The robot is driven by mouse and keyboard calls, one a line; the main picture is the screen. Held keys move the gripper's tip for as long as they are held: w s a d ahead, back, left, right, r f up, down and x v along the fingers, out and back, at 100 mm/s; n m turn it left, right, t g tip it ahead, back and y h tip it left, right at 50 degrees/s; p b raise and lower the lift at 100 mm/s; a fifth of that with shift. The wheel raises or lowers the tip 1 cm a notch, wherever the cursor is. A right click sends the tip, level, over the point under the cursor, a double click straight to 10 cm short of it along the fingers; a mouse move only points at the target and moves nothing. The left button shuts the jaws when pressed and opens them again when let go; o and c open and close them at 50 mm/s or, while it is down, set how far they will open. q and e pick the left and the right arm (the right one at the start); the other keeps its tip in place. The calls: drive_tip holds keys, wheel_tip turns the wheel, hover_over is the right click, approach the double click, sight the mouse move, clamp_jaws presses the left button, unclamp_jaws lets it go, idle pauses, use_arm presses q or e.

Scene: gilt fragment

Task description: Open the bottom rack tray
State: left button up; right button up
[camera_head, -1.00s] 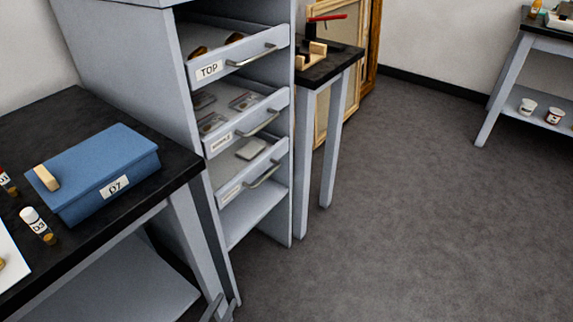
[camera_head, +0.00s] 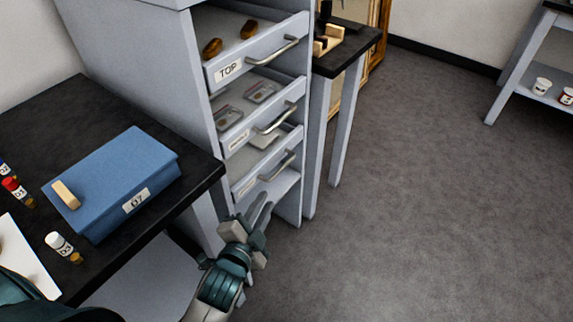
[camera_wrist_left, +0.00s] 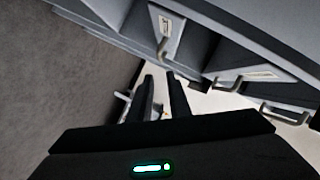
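The bottom rack tray (camera_head: 243,187) is the lowest of three stacked grey trays, with a white label and a metal bar handle (camera_head: 277,168). Its front lines up roughly with the trays above. A pale object shows inside it. My left gripper (camera_head: 262,208) is just below and in front of this tray, apart from the handle, pointing up toward the rack. In the left wrist view its two dark fingers (camera_wrist_left: 160,77) stand a little apart with nothing between them. A tray handle (camera_wrist_left: 163,48) is just beyond the fingertips; I cannot tell which tray it belongs to. My right gripper is not in view.
The top tray (camera_head: 228,70) and middle tray (camera_head: 237,134) are above. A black table (camera_head: 110,262) at left holds a blue box (camera_head: 115,180) and small bottles, close to my left arm. A small table (camera_head: 352,48) stands right of the rack. The floor (camera_head: 430,200) at right is clear.

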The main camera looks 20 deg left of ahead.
sight(282, 170)
use_arm(q)
drive_tip(key=shift+w, duration=0.15)
